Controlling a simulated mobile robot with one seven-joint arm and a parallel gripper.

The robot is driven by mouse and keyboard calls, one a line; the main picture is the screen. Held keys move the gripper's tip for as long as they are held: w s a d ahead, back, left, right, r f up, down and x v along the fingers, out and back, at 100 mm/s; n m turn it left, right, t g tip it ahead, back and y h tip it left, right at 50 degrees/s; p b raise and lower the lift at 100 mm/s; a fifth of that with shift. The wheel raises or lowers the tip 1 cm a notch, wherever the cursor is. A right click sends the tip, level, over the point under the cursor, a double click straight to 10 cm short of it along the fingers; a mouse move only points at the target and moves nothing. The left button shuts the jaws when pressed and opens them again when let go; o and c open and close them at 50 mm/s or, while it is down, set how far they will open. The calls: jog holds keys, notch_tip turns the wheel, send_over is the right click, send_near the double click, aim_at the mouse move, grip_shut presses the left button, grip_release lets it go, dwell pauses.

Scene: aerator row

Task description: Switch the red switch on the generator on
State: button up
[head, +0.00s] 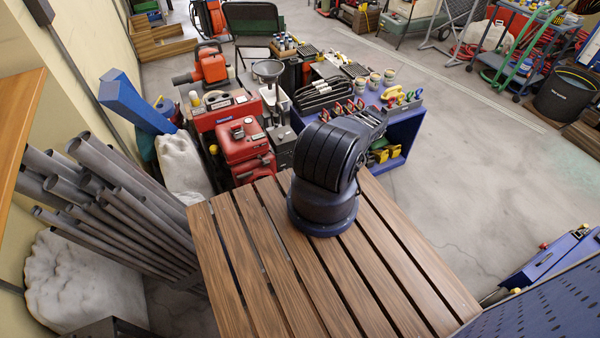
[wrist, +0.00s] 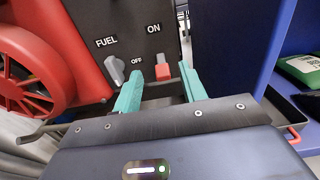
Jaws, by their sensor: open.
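In the wrist view, the generator's dark panel (wrist: 122,27) carries white FUEL, ON and OFF lettering. The red switch (wrist: 163,73) sits below the ON label and right of OFF, with a grey part above its red part. I cannot tell its position for sure. A grey FUEL knob (wrist: 115,70) is to its left. My gripper (wrist: 160,69) is open and empty, its teal fingers on either side of the red switch. Contact cannot be told. In the head view my arm hides the gripper; a red machine (head: 240,150) beside it may be the generator.
A red wheel (wrist: 30,75) is left of the panel, and a blue cabinet wall (wrist: 230,45) stands close on the right. In the head view, a blue workbench (head: 398,140) holds tools, a slatted wooden table (head: 255,260) is in front, and grey pipes (head: 110,195) lean at left.

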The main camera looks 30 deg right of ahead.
jog(key=shift+w, duration=1.9)
grip_shut()
